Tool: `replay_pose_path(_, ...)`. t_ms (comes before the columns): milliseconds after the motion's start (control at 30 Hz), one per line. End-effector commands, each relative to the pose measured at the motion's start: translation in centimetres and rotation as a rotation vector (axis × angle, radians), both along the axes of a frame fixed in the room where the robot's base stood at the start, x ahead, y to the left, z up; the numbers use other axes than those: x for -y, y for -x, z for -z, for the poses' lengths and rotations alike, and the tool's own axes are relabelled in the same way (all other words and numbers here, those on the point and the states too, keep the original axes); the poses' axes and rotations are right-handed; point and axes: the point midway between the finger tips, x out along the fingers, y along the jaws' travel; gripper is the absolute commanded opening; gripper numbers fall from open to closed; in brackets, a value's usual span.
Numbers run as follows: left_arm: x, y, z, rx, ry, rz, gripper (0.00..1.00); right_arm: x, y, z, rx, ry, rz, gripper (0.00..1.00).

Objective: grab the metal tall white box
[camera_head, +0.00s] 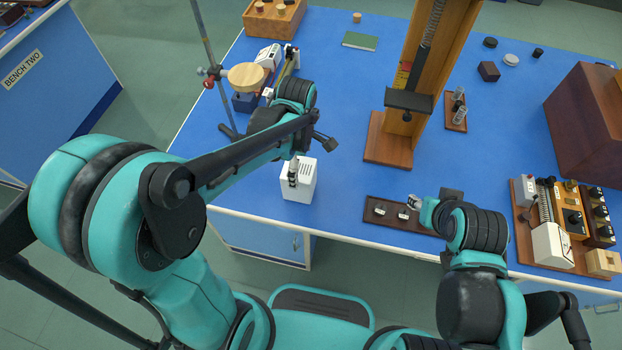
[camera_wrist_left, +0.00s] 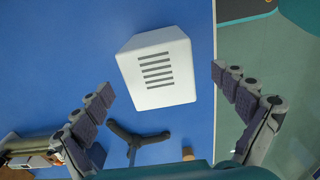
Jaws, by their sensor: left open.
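The tall white box (camera_head: 302,186) stands upright on the blue bench near its front edge. In the left wrist view the white box (camera_wrist_left: 158,68) shows its top with several dark vent slots. My left gripper (camera_head: 311,160) is open and above the box. In the left wrist view its fingers (camera_wrist_left: 162,80) are spread, one on each side of the box, with gaps and no contact seen.
A retort stand (camera_head: 207,70) with a clamp stands left of the left gripper. A tall wooden stand (camera_head: 388,142) is behind the box to the right. A dark tray (camera_head: 375,224) with small metal pieces lies right of the box. Blue bench between them is clear.

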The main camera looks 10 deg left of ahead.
Motion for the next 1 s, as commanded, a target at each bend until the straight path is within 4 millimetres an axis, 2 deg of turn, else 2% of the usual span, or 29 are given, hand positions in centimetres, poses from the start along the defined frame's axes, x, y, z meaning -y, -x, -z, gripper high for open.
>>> replay_pose_path(33, 0.0, 0.0, 0.9, 0.000, 0.000, 0.000, 0.97, 0.0, 0.0, 0.5, 0.000, 0.000, 0.000, 0.40)
replay_pose_path(233, -0.2, -0.1, 2.7, 0.002, 0.000, 0.001, 0.97, 0.0, 0.0, 1.5, 0.000, 0.000, 0.000, 0.40)
replay_pose_path(467, -0.4, -0.2, 6.3, 0.002, 0.000, 0.002, 0.97, 0.0, 0.0, 3.4, 0.000, 0.000, 0.000, 0.40)
replay_pose_path(733, -0.4, -0.2, 6.5, 0.002, 0.000, 0.003, 0.97, 0.0, 0.0, 3.3, 0.000, 0.000, 0.000, 0.40)
replay_pose_path(1000, -0.4, -0.2, 6.5, 0.003, 0.000, 0.003, 0.26, 0.0, 0.0, 3.3, 0.000, 0.000, 0.000, 0.40)
